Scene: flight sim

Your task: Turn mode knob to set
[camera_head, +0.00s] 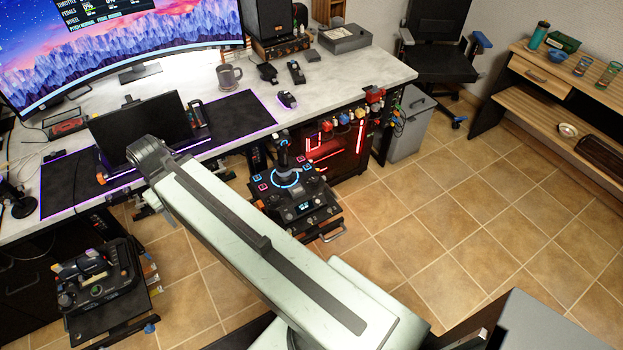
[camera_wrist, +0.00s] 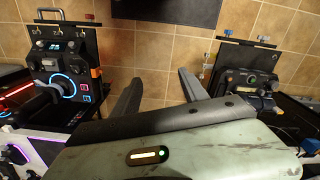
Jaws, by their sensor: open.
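A black joystick panel (camera_head: 325,212) with a blue-lit ring, small display (camera_head: 302,207) and several small knobs and buttons stands in front of the desk. It also shows at the left of the wrist view (camera_wrist: 88,52). A throttle panel (camera_head: 128,262) with round dials stands at the lower left; it also shows at the right in the wrist view (camera_wrist: 222,72). I cannot tell which small control is the mode knob, or its setting. My gripper (camera_wrist: 158,88) has its two dark fingers spread and empty, with floor between them, apart from both panels. In the head view my arm hides it.
The desk (camera_head: 355,72) holds a monitor, a mug (camera_head: 229,76) and a laptop-like screen (camera_head: 140,122). A grey bin (camera_head: 408,125) stands beyond the red-lit computer. A wooden shelf (camera_head: 545,100) is at the right. The tiled floor (camera_head: 470,220) right of the joystick panel is clear.

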